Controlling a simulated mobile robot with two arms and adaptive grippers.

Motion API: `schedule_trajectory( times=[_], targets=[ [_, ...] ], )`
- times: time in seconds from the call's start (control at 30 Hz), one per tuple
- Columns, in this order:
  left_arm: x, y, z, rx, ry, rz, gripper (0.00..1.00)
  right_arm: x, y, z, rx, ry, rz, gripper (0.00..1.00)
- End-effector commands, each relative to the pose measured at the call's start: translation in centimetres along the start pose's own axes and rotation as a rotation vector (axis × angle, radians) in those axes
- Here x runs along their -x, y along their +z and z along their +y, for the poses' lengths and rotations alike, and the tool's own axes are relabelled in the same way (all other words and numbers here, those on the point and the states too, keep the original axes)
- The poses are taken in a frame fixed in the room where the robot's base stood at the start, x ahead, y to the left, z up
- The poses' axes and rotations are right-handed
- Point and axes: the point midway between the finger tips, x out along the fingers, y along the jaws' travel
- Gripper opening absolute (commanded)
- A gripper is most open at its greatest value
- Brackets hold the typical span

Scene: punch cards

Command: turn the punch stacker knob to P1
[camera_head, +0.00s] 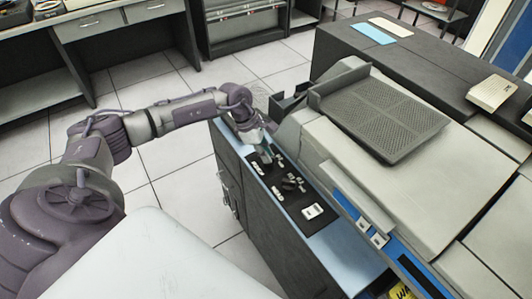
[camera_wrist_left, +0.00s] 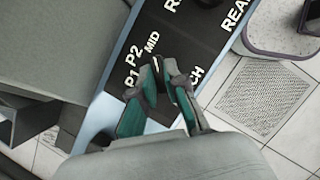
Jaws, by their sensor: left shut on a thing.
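My left gripper (camera_head: 265,156) reaches down to the far end of the black control panel (camera_head: 316,224). In the left wrist view its two green-padded fingers (camera_wrist_left: 161,72) are closed around a small dark knob (camera_wrist_left: 159,70) on the panel (camera_wrist_left: 195,45). White labels P1, P2 and MID lie to the left of and above the fingertips. The end of another word, "CH", shows to the right, partly covered by a finger. The fingers hide much of the knob, so I cannot tell which label it points to. My right gripper is not in view.
Tiled floor (camera_head: 165,190) is open to the left. A desk (camera_head: 120,20) stands at the back left.

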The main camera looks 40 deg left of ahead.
Motion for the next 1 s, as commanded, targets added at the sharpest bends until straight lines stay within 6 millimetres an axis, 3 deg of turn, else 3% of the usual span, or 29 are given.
schedule_trajectory(
  times=[0.37,1.0],
  targets=[
    [0.15,-0.02,-0.10,0.143,0.062,0.000,0.00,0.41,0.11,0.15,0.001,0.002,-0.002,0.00],
    [-0.09,0.20,-0.47,0.687,0.288,-0.002,0.00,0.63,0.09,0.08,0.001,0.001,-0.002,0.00]
  ],
)
